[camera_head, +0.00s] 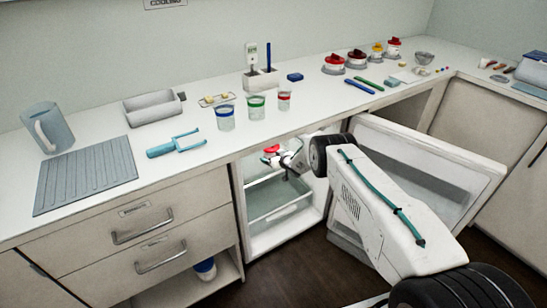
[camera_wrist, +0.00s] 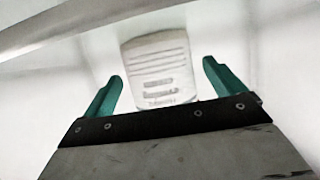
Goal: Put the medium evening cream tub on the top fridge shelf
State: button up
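The fridge (camera_head: 256,244) under the counter stands open, with its white door (camera_head: 450,165) swung out to the right. My arm reaches into it, and my gripper (camera_head: 284,160) is at the height of its upper part. A small red-topped thing (camera_head: 271,149) shows there beside my gripper, partly hidden. In the wrist view, a white tub (camera_wrist: 158,65) with printed label lines lies ahead, between the two teal fingers of my gripper (camera_wrist: 160,75). The fingers are spread, with a gap on both sides of the tub. Its size name is unreadable.
A clear bin (camera_head: 278,200) fills the lower fridge. Cups with blue (camera_head: 225,118), green (camera_head: 256,107) and red (camera_head: 284,97) bands stand on the counter above. A teal fork-like tool (camera_head: 177,144) and a jug (camera_head: 47,128) are to the left.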

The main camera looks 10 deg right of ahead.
jog(key=shift+s+d+r, duration=0.15)
jog(key=shift+s+r, duration=0.15)
jog(key=shift+s, duration=0.05)
jog(key=v, duration=1.1)
